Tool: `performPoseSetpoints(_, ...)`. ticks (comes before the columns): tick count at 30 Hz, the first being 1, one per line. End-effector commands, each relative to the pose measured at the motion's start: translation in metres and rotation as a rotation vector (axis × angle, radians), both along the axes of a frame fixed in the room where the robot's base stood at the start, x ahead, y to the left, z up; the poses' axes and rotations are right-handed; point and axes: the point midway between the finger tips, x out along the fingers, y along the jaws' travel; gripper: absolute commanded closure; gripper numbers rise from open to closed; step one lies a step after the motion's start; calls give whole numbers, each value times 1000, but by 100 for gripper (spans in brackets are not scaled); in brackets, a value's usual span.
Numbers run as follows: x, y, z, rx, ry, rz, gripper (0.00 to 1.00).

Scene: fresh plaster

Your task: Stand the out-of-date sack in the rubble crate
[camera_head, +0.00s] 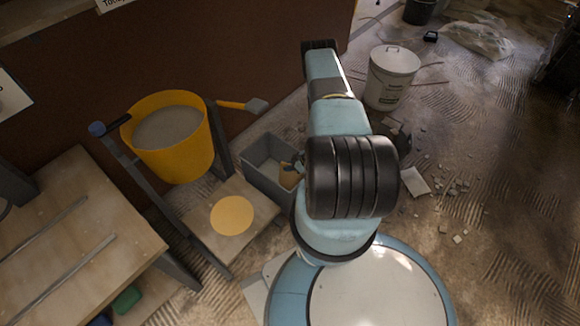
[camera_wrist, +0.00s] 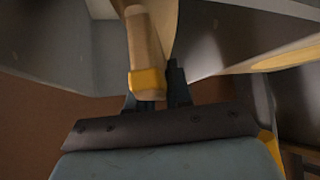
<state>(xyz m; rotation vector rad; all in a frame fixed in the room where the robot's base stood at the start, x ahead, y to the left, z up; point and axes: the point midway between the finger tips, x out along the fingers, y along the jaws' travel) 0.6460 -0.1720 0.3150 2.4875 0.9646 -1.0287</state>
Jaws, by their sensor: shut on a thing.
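A grey open crate (camera_head: 258,174), which looks like the rubble crate, stands on the floor left of my arm in the head view. A small tan-orange piece (camera_head: 288,179) shows inside it beside my arm, and looks like part of the sack. In the wrist view my gripper (camera_wrist: 154,94) is shut on a narrow tan shape with a yellow band (camera_wrist: 147,80), seemingly the sack. Grey walls (camera_wrist: 60,45) surround it there, likely the crate's. The sack's lower part and any date on it cannot be seen. My arm hides the crate's right side and most of the gripper.
A yellow tub of grey plaster (camera_head: 168,140) stands on a low stand left of the crate. A wooden board with a yellow disc (camera_head: 232,215) is in front. A white bucket (camera_head: 391,77) and scattered rubble (camera_head: 415,181) lie right. A wooden table (camera_head: 70,230) is left.

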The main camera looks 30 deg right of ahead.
Motion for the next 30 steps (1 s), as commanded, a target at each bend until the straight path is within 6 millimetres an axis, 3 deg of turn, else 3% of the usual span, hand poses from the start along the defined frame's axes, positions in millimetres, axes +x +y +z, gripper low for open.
performPoseSetpoints(21,1,0,-9,0,-1,1,100)
performPoseSetpoints(22,0,0,-10,-1,0,1,79)
performPoseSetpoints(30,0,0,-9,-1,0,1,55)
